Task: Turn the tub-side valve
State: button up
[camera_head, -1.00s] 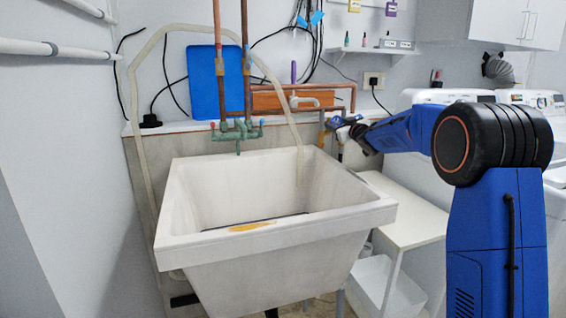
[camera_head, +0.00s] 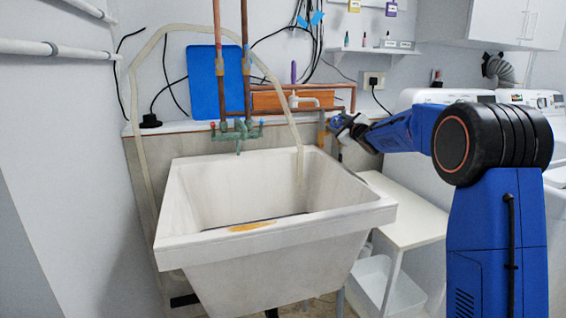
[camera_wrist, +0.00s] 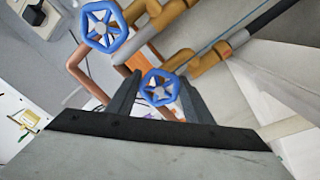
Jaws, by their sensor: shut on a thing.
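Two blue star-spoked handwheels sit on brass and copper pipework in the wrist view. The tub-side valve (camera_wrist: 160,88) is the lower one, nearer the pale tub side, between my gripper's two dark fingers. My gripper (camera_wrist: 160,98) is shut on its wheel. The other valve (camera_wrist: 103,27) is at upper left, clear of the fingers. In the head view my gripper (camera_head: 338,124) is at the pipes just right of the tub's back corner, and hides much of the valves there.
The white utility tub (camera_head: 290,230) stands left of my arm. A white side table (camera_head: 405,222) is below the arm, with washing machines (camera_head: 530,100) behind at right. Copper pipes and a pale hose (camera_head: 142,130) run along the back wall.

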jog(key=shift+n, duration=1)
jog(key=n, duration=0.2)
jog(key=shift+n, duration=0.7)
jog(key=n, duration=0.3)
jog(key=shift+d+r, duration=0.1)
jog(key=shift+n, duration=0.4)
